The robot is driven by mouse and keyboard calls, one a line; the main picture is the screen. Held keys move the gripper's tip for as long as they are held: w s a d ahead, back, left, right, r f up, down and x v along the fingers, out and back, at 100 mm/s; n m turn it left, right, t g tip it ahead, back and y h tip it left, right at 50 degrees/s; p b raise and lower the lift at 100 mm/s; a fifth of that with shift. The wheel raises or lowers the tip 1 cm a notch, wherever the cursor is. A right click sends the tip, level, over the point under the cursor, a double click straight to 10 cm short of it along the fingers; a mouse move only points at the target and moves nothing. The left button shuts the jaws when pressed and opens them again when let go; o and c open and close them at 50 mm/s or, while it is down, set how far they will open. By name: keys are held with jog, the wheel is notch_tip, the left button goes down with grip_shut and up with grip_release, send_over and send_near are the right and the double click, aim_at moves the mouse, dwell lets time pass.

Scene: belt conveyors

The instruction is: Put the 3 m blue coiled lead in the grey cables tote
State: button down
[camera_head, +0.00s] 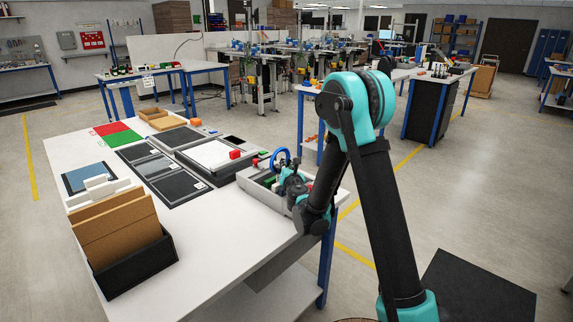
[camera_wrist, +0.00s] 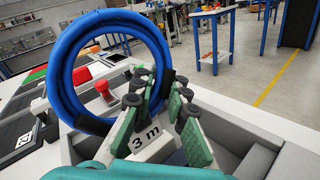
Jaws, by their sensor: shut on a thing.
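The blue coiled lead (camera_wrist: 68,95) fills the left of the wrist view. It also shows in the head view as a blue ring (camera_head: 272,158). A white tag reading "3 m" (camera_wrist: 145,142) hangs at its lower end. My gripper (camera_wrist: 155,98) is shut on the lead's right side, and the coil stands upright between its fingers. In the head view my gripper (camera_head: 287,178) is over a grey tote (camera_head: 265,201) at the table's right end. Grey tote walls (camera_wrist: 262,160) show below the fingers in the wrist view. My arm hides part of the tote, and its label cannot be read.
The tote holds some red and green items. A red block (camera_head: 235,154) sits on a white-topped tray (camera_head: 208,151) to its left. Dark panels (camera_head: 171,184) lie on the white table. A black box with brown boards (camera_head: 120,228) stands at the front left.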

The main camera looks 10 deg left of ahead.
jog(key=shift+f, duration=0.3)
jog(key=shift+f, duration=0.2)
jog(key=c, duration=1.5)
grip_release()
jog(key=shift+s, duration=0.1)
jog(key=shift+c, duration=0.2)
jog(key=shift+r, duration=0.1)
